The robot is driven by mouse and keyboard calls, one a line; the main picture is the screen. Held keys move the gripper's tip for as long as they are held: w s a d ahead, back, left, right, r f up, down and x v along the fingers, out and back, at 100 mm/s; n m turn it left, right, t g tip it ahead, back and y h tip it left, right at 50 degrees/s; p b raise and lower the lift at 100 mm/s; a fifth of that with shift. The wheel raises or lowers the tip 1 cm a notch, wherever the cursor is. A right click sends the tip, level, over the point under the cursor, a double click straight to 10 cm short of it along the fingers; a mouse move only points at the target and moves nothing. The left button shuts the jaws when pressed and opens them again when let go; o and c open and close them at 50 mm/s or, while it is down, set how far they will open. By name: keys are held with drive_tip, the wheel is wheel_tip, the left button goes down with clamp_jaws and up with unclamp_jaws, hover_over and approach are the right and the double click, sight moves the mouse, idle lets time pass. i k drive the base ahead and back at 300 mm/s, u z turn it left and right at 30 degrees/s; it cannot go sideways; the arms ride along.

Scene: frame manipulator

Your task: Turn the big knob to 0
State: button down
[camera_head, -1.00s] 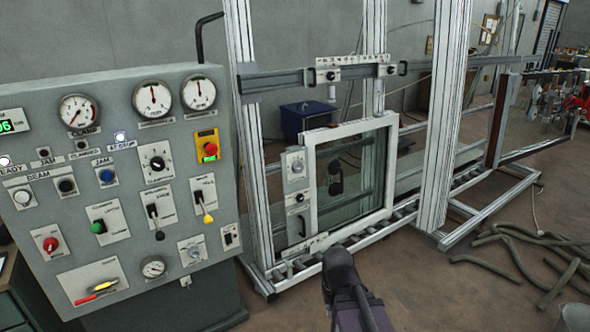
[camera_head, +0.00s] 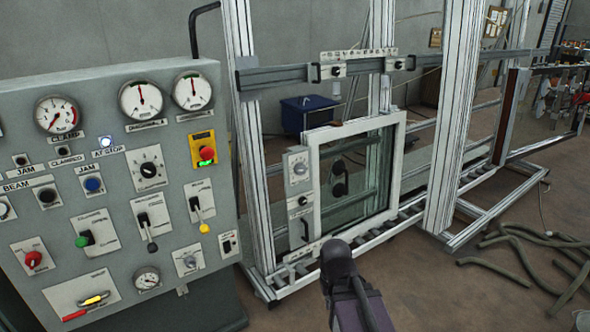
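The control panel (camera_head: 112,260) fills the left side, with several knobs, switches and gauges. A large black rotary knob (camera_head: 149,170) sits on a white dial plate in its upper right part; its markings are too small to read. I cannot tell from the picture which is the big knob. My arm (camera_head: 343,275) rises at the bottom centre, in front of the window frame and apart from both knobs. No gripper fingers show.
A red emergency button (camera_head: 207,153) and levers with black, yellow and green ends surround the black knob. The white window frame (camera_head: 398,170) stands between metal uprights (camera_head: 453,120). Hoses (camera_head: 510,265) lie on the floor at right. A blue bin (camera_head: 307,115) stands behind.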

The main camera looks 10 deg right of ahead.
sight(300, 168)
drive_tip(key=i, duration=0.55)
drive_tip(key=z, duration=0.05)
drive_tip(key=k, duration=1.35)
drive_tip(key=z, duration=0.55)
drive_tip(key=i, duration=1.3)
drive_tip(key=z, duration=0.25)
